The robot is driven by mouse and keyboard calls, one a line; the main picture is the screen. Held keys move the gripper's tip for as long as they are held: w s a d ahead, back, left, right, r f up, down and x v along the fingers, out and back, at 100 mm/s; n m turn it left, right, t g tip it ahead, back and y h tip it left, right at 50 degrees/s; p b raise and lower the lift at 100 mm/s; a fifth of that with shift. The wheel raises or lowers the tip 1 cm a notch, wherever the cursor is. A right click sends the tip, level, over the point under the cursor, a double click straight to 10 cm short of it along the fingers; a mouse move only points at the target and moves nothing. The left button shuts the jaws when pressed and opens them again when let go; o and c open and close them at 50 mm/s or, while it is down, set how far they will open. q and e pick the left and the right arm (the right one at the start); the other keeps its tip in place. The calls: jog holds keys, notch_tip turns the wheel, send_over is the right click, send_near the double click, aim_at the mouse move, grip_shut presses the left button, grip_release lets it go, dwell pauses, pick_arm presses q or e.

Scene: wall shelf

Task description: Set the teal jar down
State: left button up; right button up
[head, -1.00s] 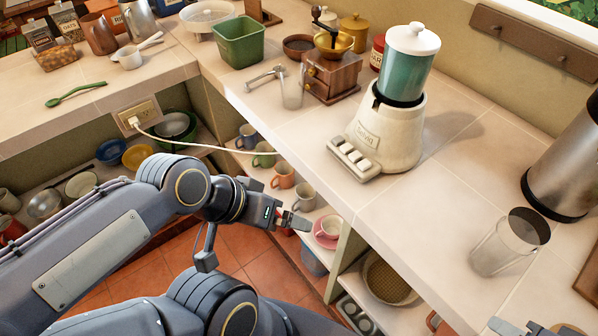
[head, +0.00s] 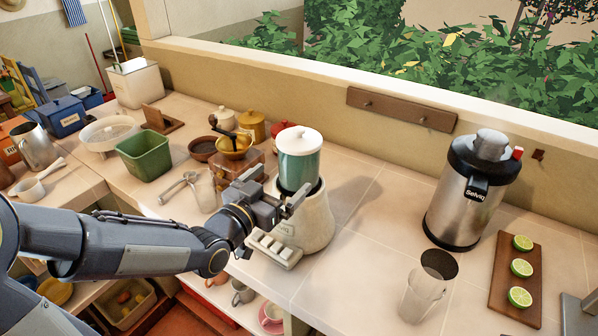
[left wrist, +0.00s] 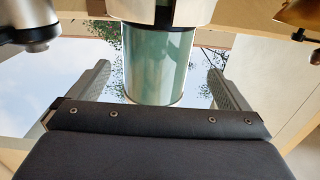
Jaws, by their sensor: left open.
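The teal jar (head: 299,168) with a white lid stands upright on the cream blender base (head: 316,219) on the counter. My left gripper (head: 277,190) is open just in front of the jar, low on its side, above the base's buttons. In the left wrist view the jar (left wrist: 158,60) appears between the two spread fingers of my left gripper (left wrist: 158,72), with a gap on each side. I cannot tell how deep the fingers reach around it. My right gripper is not in view.
A wooden grinder (head: 238,160) stands close left of the base. A clear glass (head: 424,292), a steel juicer (head: 462,200) and a board (head: 514,300) with limes are to the right. The counter between base and glass is clear. A green bin (head: 146,156) is further left.

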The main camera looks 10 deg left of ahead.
aim_at(298, 165)
pick_arm(q)
jog(key=p+x, duration=0.1)
jog(key=x, duration=0.1)
jog(key=p+x, duration=0.1)
jog(key=x, duration=0.1)
jog(key=p+x, duration=0.1)
jog(key=x, duration=0.2)
jog(key=shift+d+r, duration=0.25)
jog(key=shift+d, duration=0.05)
jog(key=shift+w+d+f, duration=0.1)
jog(key=shift+w, duration=0.15)
jog(key=shift+c, duration=0.2)
jog(key=c, duration=1.5)
jog(key=shift+o, duration=0.2)
